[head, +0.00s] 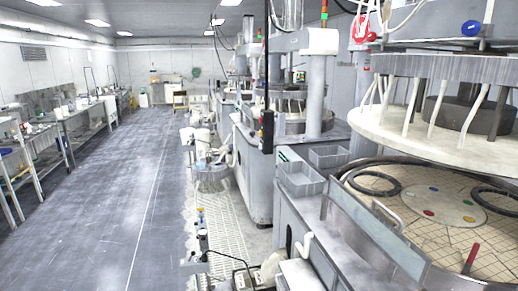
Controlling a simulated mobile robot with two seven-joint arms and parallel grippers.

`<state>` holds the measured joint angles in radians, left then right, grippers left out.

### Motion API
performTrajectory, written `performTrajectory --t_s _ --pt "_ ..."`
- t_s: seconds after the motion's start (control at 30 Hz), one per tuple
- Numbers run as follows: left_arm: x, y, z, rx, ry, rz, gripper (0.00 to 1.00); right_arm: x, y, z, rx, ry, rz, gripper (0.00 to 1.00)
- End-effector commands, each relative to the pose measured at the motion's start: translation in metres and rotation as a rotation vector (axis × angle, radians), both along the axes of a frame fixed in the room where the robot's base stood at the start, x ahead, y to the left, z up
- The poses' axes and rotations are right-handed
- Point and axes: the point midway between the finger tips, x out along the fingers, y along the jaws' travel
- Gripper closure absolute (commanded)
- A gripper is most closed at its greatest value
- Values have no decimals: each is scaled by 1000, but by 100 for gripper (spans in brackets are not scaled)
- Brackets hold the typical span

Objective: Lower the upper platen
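The upper platen (436,134) is a large pale disc under a grey ring at the right of the head view. It hangs raised, with a clear gap above the lower platen (408,210), and white hoses run down to it. The lower platen is tan with a grid of lines and a pale centre plate with coloured dots. Dark rings lie on it, and a red-handled tool (471,258) stands near its front edge. The right side of both platens is cut off by the frame. Neither of my grippers shows.
A clear angled panel (372,238) stands at the machine's front edge, beside grey bins (300,180). A black control box with a red button (267,130) hangs left of the machine. Grey floor (100,215) is open at the left, with benches (70,125) along the wall.

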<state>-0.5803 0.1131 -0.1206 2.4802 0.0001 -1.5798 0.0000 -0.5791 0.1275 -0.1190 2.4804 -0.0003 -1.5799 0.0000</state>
Motion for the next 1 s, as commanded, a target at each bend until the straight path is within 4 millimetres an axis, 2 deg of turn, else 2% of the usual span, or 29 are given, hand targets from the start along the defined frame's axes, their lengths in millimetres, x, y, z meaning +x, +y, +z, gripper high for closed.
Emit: performTrajectory --t_s 0.07,0.53,1.0 --pt "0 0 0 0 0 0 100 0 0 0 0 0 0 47" --pt "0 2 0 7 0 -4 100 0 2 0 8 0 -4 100" --pt "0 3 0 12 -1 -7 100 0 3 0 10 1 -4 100"
